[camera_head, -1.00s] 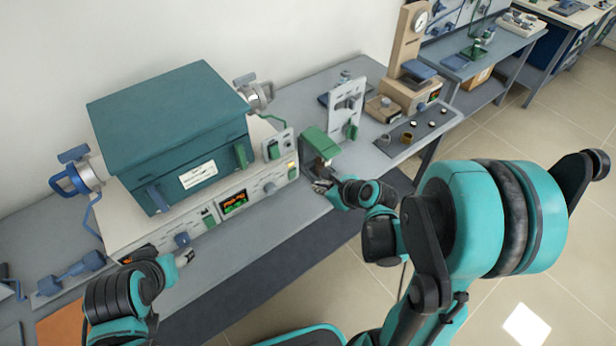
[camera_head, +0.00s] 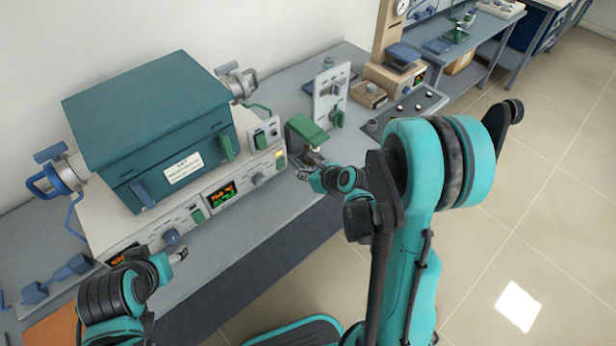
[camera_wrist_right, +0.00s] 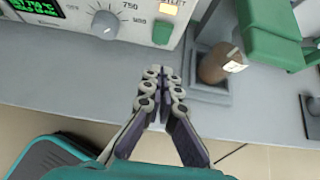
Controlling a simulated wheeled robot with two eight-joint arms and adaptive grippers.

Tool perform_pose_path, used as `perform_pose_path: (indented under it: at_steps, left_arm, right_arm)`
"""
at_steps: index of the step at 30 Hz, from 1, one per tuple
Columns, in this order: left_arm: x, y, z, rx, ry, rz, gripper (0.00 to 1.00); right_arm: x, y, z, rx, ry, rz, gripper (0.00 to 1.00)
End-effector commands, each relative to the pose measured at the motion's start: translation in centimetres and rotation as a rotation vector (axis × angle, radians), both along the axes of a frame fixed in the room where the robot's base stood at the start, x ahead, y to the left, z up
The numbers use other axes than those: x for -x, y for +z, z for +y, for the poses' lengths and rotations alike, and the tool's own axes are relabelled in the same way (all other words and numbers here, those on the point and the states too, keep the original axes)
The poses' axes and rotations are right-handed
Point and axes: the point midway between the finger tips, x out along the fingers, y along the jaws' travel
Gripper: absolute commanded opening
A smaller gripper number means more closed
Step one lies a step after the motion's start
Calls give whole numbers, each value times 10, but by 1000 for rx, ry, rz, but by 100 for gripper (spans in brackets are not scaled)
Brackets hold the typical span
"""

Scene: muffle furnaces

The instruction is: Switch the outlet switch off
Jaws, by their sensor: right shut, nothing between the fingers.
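The outlet switch is a small green switch (camera_wrist_right: 162,32) on the pale front panel, under a lit orange lamp (camera_wrist_right: 169,9) and a partly cut-off label. In the head view the lit lamp (camera_head: 281,156) shows at the panel's right end; the switch there is too small to tell clearly. My right gripper (camera_wrist_right: 162,82) is shut and empty in the wrist view, its fingertips apart from the panel and below the switch in the picture. In the head view it (camera_head: 303,173) is just right of the panel's end. My left gripper (camera_head: 180,255) is near the panel's left part; its jaws are unclear.
The teal furnace (camera_head: 150,150) stands on the panel unit. A grey dial (camera_wrist_right: 105,25) is left of the switch. A green-topped device (camera_head: 307,130) with a brown part (camera_wrist_right: 212,65) stands close right of my right gripper. Bare grey bench (camera_wrist_right: 70,75) lies in front.

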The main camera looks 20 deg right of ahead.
Motion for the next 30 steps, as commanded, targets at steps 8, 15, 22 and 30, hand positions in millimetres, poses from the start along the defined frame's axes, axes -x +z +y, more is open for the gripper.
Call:
perform_pose_path:
  at_steps: [8, 15, 22, 30]
  left_arm:
    - [0, -21, 0, 0, 0, 0, 56]
    - [0, -25, 0, 0, 0, 0, 56]
    - [0, -25, 0, 0, 0, 0, 56]
    - [0, -19, 0, 0, 0, 0, 56]
  right_arm:
    - [-44, -26, 16, 2, 2, -2, 0]
    - [-65, -21, 24, 1, 1, -1, 0]
    - [-67, -20, 24, 1, 0, 0, 0]
    - [-69, -18, 17, 12, 0, 24, 0]
